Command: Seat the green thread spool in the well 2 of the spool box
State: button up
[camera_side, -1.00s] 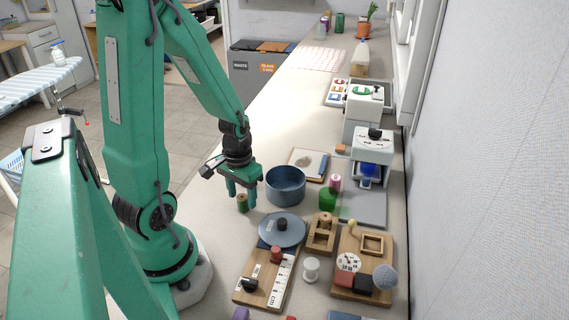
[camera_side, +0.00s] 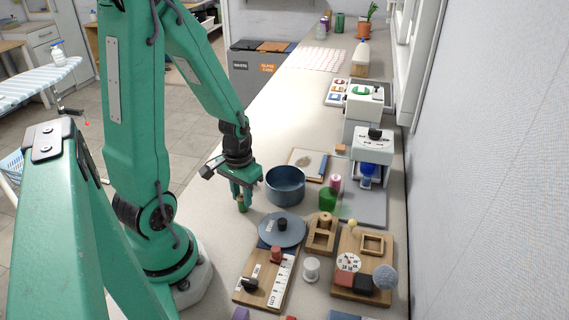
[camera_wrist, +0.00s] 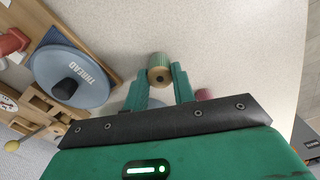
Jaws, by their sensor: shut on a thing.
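The green thread spool (camera_side: 242,207) stands upright on the counter, left of the blue pot. In the wrist view its ridged green side and round wooden end (camera_wrist: 160,75) show between my fingers. My gripper (camera_side: 243,200) points down and is shut on the spool; the fingers (camera_wrist: 160,85) hide part of its sides. The wooden spool box (camera_side: 321,248) sits right of the round lid, with a wooden piece in its far part and an opening in its near part. The box is partly visible at the left of the wrist view (camera_wrist: 38,103). Well numbers are not legible.
The blue pot (camera_side: 285,187) stands close right of my gripper.

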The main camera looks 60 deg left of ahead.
aim_at(242, 197)
jog(key=shift+r, duration=0.15)
jog(key=shift+r, duration=1.75)
jog(key=d+r, duration=0.7)
jog(key=d, duration=0.4)
jog(key=shift+s+d, duration=0.3)
jog(key=shift+d, duration=0.05)
jog(key=shift+r, duration=0.1)
jog(key=shift+d, duration=0.1)
jog(key=w+d, duration=0.3)
jog(key=d, duration=1.3)
jog(key=shift+w+r, duration=0.2)
jog(key=shift+r, duration=0.1)
